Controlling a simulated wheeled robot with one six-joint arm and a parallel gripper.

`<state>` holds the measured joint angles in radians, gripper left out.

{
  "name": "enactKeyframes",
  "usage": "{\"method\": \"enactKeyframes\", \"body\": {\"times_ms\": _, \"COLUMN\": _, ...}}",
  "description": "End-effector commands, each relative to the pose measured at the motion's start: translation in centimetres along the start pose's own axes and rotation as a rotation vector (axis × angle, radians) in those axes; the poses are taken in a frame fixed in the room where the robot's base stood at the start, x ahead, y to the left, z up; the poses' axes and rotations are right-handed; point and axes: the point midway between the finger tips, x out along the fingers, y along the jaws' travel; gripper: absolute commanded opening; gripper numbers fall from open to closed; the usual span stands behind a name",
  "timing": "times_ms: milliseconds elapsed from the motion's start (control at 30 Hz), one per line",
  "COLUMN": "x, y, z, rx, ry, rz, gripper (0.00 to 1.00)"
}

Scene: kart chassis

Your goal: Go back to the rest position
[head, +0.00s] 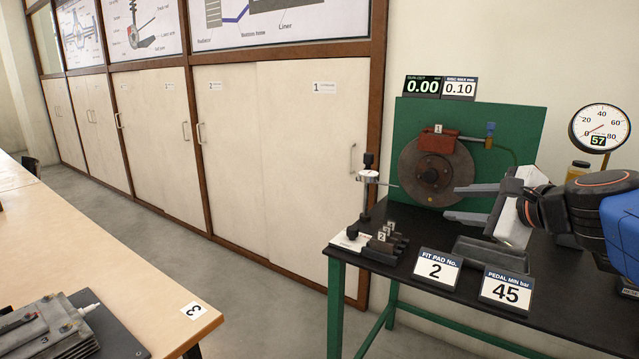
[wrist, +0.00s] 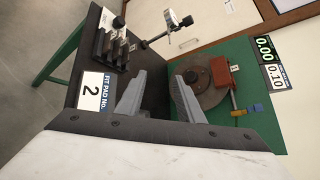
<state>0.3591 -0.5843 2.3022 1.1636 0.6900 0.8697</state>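My gripper (head: 468,201) is at the right, above the black bench top and in front of the brake disc (head: 434,174). Its two fingers are spread apart with nothing between them. In the wrist view my gripper (wrist: 160,98) also shows open, with the disc (wrist: 200,80) beyond the fingers. A red caliper (head: 437,141) sits at the top of the disc on the green board (head: 520,125). My arm reaches in from the right edge.
The green-legged bench (head: 460,272) holds a dial indicator stand (head: 368,176), several dark pads (head: 385,243), a tray (head: 490,252), a sign reading 2 (head: 437,268) and one reading 45 (head: 506,290). A gauge (head: 600,128) stands right. A wooden table (head: 120,270) is at left, with grey floor between.

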Motion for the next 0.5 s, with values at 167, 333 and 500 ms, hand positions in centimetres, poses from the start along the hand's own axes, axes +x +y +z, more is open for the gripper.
{"method": "enactKeyframes", "body": {"times_ms": 167, "x": -0.8, "y": 8.9, "z": -0.3, "rx": -0.456, "ry": 0.007, "rz": 0.226, "gripper": 0.34}}
{"method": "enactKeyframes", "body": {"times_ms": 333, "x": -2.7, "y": 16.1, "z": -2.5, "rx": -0.890, "ry": -0.018, "rz": 0.439, "gripper": 0.34}}
{"method": "enactKeyframes", "body": {"times_ms": 500, "x": -5.5, "y": 21.7, "z": -5.8, "rx": -1.317, "ry": -0.069, "rz": 0.651, "gripper": 0.34}}
